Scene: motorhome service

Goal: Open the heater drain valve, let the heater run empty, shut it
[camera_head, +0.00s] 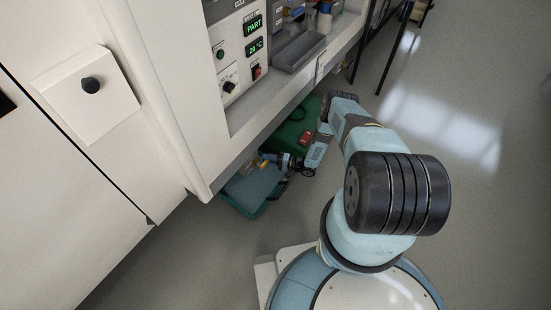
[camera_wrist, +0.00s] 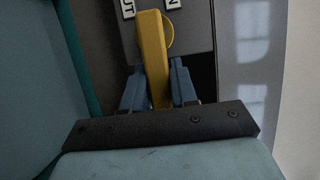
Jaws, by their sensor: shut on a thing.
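In the wrist view a yellow lever (camera_wrist: 153,58), taken to be the drain valve handle, stands between the two blue-grey fingers of my gripper (camera_wrist: 155,88), which is shut on it.
A panel (camera_head: 240,55) on the bench shows "PART" and "20 °C". Grey floor (camera_head: 470,80) is clear to the right.

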